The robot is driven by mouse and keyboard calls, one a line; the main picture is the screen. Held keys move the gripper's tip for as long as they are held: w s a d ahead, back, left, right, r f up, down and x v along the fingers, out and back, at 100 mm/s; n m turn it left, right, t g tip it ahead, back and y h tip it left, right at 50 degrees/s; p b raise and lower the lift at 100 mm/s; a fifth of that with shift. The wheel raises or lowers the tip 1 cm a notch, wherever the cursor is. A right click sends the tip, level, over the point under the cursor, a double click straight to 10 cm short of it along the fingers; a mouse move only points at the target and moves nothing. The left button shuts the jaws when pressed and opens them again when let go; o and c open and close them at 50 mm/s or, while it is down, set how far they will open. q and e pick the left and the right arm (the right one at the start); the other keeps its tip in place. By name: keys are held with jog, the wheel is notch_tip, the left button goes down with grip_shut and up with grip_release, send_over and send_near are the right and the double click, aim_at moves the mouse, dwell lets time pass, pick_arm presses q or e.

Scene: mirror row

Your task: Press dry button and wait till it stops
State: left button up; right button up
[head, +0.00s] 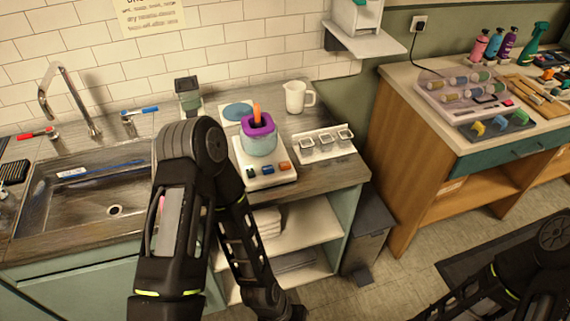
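A white countertop machine (262,181) stands on the wooden counter near the middle of the head view. It bears a teal bowl (260,145) with a purple rim (270,127), and an orange stick (257,111) stands up out of it. Its front has a black button (251,173), a blue button (267,169) and an orange button (284,166). No label can be read, so I cannot tell which is the dry button. My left arm is folded in front of the counter, left of the machine. My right arm is at the bottom right. Neither gripper's fingers show.
A sink (85,205) lies left of the machine. A rack with small glass cups (317,157) stands close on its right, a white mug (297,97) behind it. A side table (400,150) holds bottles and tools. The floor (385,285) between them is partly clear.

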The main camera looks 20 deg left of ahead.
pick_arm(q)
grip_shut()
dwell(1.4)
